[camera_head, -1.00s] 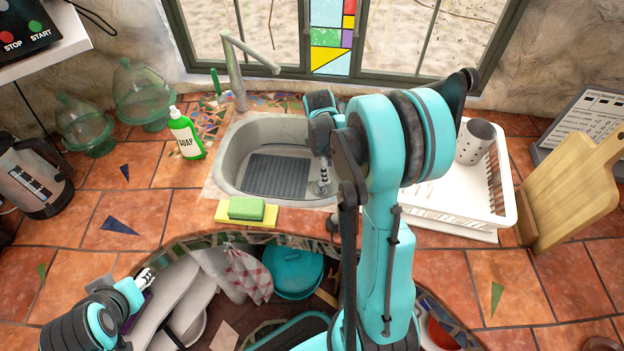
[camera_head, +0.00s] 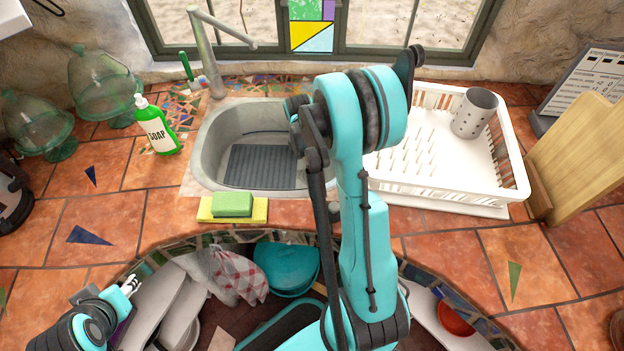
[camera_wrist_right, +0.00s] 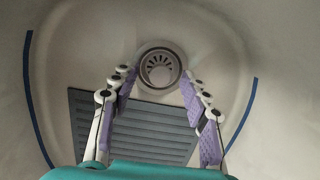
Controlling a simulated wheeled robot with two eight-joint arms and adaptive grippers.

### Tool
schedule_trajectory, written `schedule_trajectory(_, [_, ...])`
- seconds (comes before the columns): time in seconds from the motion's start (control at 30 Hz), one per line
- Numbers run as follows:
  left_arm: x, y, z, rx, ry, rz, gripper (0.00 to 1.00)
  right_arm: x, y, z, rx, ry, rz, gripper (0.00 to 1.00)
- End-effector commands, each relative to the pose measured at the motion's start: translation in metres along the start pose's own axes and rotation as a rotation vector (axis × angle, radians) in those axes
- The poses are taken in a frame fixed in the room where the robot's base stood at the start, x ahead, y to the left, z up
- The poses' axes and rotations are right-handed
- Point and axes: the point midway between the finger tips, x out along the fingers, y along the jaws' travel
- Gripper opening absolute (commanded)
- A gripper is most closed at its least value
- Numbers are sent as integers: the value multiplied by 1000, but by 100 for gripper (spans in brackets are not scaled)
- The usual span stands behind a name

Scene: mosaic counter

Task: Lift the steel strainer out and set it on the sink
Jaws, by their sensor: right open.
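The steel strainer (camera_wrist_right: 160,70) is a round metal piece with slots, seated in the drain at the bottom of the sink in the right wrist view. My right gripper (camera_wrist_right: 156,82) is open, its purple-padded fingers spread to either side below the strainer in the picture, with nothing between them. In the head view my right arm hides the strainer and the right gripper. The grey sink (camera_head: 207,150) is set into the tiled counter. My left gripper (camera_head: 130,284) is at the lower left, away from the sink; its fingers are too small to read.
A grey ridged mat (camera_head: 262,167) lies in the sink. A green sponge (camera_head: 232,203) on a yellow cloth lies at the front edge. A soap bottle (camera_head: 157,130) and the faucet (camera_head: 208,65) stand close by. A white dish rack (camera_head: 440,195) is on the right.

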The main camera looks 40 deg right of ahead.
Motion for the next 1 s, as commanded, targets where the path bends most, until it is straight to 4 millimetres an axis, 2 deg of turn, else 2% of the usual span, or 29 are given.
schedule_trajectory(0.2, [0,0,0,0,0,0,40,3,0,0,0,0,0,46])
schedule_trajectory(0.23, [0,0,0,0,0,0,40,3,0,0,0,0,0,44])
schedule_trajectory(0.4, [0,0,0,0,0,0,40,2,0,0,0,0,0,0])
schedule_trajectory(0.77, [-1,0,-1,0,0,0,40,-1,0,1,0,0,0,0])
schedule_trajectory(0.87, [-7,0,-5,0,0,0,40,-15,0,2,0,0,0,0])
schedule_trajectory(1.0, [-18,0,-13,0,0,0,40,-45,0,6,0,0,0,0])
